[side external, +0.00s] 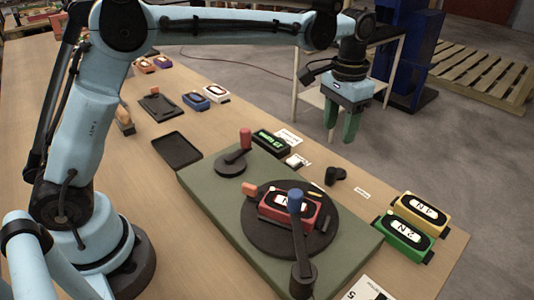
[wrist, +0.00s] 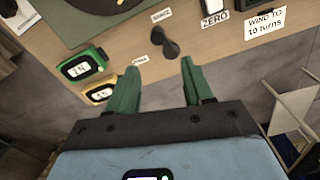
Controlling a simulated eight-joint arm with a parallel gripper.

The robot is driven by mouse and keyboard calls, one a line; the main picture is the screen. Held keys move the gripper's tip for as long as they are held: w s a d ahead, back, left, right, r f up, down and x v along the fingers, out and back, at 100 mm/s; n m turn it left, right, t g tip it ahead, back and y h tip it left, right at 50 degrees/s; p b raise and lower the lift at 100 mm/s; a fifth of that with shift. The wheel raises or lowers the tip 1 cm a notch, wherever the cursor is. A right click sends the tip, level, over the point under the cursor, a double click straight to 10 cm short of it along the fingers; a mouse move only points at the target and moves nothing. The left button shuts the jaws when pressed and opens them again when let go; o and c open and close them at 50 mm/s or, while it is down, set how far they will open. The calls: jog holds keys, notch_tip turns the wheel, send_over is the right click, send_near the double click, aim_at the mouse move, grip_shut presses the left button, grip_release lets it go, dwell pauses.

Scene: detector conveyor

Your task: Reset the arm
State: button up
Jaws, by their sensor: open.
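My gripper (side external: 341,122) hangs above the far edge of the table, past the green platform, with its green fingers pointing down. In the wrist view my gripper (wrist: 158,88) shows its two fingers apart with nothing between them. My arm is raised and stretched out over the table. Below the gripper, a small black knob (side external: 334,176) lies on the table; it also shows in the wrist view (wrist: 166,42), beyond the fingertips and not touched.
A green platform (side external: 205,195) carries a black turntable with a red box (side external: 280,208), a blue-knobbed crank (side external: 297,240) and a red-knobbed crank (side external: 238,155). Yellow (side external: 421,212) and green (side external: 402,236) boxes stand at right. A black tray (side external: 177,151) is empty. Space around my gripper is clear.

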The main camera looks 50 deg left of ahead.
jog(key=s+a+r+n+t, duration=0.1)
jog(key=s+a+r+t, duration=0.3)
jog(key=s+a, duration=0.45)
jog(key=s+a+f+n+t, duration=0.1)
jog(key=s+a+f+t, duration=0.2)
jog(key=s, duration=0.7)
notch_tip(320, 180, down, 2)
jog(key=shift+s+f+n, duration=0.15)
jog(key=shift+s+n, duration=0.1)
jog(key=shift+n, duration=0.05)
